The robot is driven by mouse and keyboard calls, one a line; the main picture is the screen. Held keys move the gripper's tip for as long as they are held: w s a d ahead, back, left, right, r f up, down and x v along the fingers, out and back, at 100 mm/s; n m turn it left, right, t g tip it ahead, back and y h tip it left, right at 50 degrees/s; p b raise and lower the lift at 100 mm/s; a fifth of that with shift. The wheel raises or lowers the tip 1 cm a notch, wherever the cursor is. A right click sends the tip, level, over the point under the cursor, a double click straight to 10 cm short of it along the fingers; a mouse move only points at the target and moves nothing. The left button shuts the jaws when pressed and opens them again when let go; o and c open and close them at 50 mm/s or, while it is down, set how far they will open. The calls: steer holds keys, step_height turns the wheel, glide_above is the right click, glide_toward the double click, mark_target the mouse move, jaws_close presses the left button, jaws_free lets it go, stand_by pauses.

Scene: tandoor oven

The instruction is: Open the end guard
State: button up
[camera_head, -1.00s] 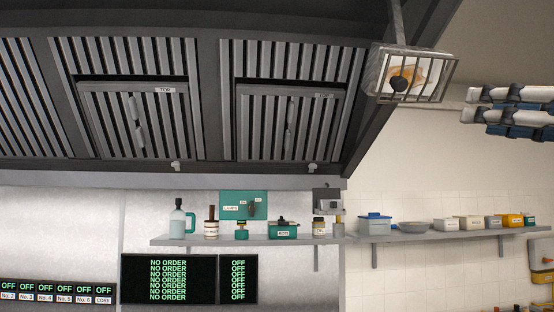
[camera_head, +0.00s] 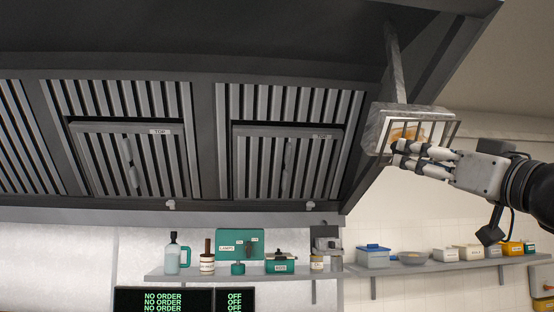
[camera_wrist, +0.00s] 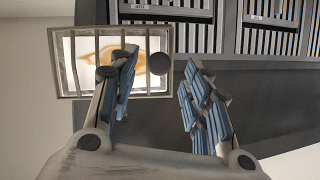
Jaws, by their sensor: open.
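The end guard (camera_head: 451,130) is a barred metal frame over the front of a box-shaped lamp housing (camera_head: 374,128) at the hood's right end. A glowing orange-white lamp shows behind its bars, and the guard looks closed. In the wrist view the guard (camera_wrist: 73,62) fills the upper left, with a dark round knob (camera_wrist: 158,64) near its right edge. My gripper (camera_head: 398,153) is at the guard's lower front, its fingers spread. In the wrist view my gripper (camera_wrist: 160,70) has one finger left and one right of the knob. I cannot tell whether they touch it.
The hood's slatted filters (camera_head: 286,165) lie to the left. A hanger bar (camera_head: 395,62) holds the housing from above. Below, shelves (camera_head: 455,266) carry tubs, bottles and boxes. Order screens (camera_head: 164,300) hang lower left. Open wall lies below the guard.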

steer(key=shift+p+x, duration=0.75)
steer(key=shift+x, duration=0.6)
steer(key=shift+c, duration=0.5)
jaws_close()
